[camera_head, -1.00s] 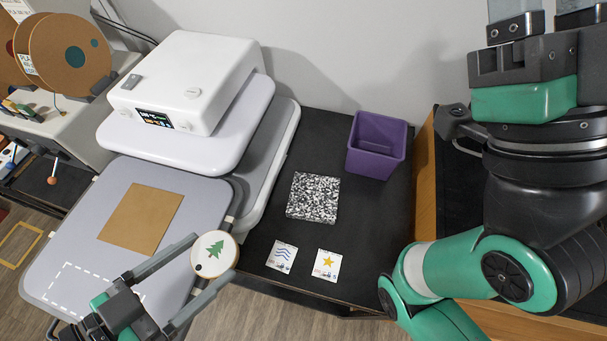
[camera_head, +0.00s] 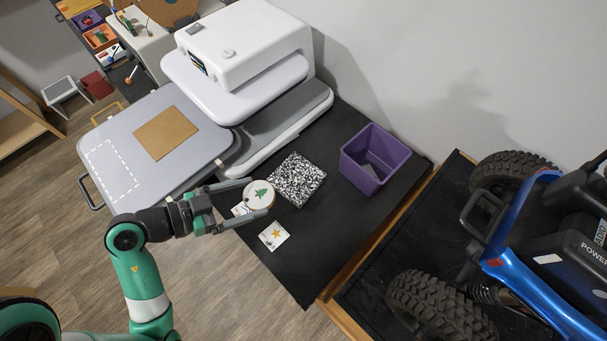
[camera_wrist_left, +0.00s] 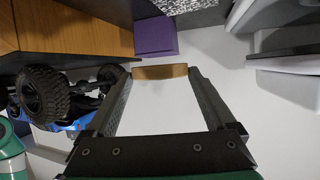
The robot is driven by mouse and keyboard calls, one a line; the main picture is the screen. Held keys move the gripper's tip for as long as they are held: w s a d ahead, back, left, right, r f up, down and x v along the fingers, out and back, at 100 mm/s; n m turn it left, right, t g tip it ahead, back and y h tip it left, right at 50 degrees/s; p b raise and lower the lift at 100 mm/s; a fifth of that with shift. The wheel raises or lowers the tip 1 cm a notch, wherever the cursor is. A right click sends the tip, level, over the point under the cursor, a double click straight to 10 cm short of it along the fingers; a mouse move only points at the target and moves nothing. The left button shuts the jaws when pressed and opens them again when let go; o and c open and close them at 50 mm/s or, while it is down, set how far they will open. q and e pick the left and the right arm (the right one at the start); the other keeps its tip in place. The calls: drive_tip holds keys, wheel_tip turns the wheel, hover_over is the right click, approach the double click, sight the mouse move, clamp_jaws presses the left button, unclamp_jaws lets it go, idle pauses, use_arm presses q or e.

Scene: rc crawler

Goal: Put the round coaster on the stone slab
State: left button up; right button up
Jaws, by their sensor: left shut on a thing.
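The round coaster (camera_head: 258,194), pale with a green tree and a dark dot, is held between the fingers of my left gripper (camera_head: 252,198). In the left wrist view the coaster (camera_wrist_left: 160,72) shows edge-on as a brown band between the fingertips of my left gripper (camera_wrist_left: 160,74). The stone slab (camera_head: 299,178), a black-and-white speckled square, lies on the black table just right of the coaster in the head view. A strip of the slab (camera_wrist_left: 207,14) shows at the top of the wrist view. The coaster's height above the table is hard to tell. My right gripper is out of view.
A purple bin (camera_head: 374,158) stands right of the slab. A star card (camera_head: 273,235) lies in front, and another card (camera_head: 240,209) is partly hidden by the coaster. A white press (camera_head: 245,50) stands behind left. A blue crawler (camera_head: 535,262) is at right.

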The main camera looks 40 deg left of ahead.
use_arm(q)
drive_tip(key=w+a+f+b, duration=0.2)
drive_tip(key=w+f, duration=0.3)
drive_tip(key=w, duration=0.5)
drive_tip(key=b, duration=0.1)
hover_over(289, 181)
drive_tip(key=f, duration=0.4)
drive_tip(key=shift+s+f, duration=0.2)
drive_tip(key=shift+f, duration=0.05)
wheel_tip(289, 181, down, 4)
drive_tip(key=shift+w+r+b, duration=0.15)
drive_tip(key=shift+r+b, duration=0.05)
drive_tip(key=shift+b, duration=0.65)
drive_tip(key=o, duration=1.1)
drive_tip(key=shift+f, duration=0.1)
drive_tip(key=shift+c, duration=0.2)
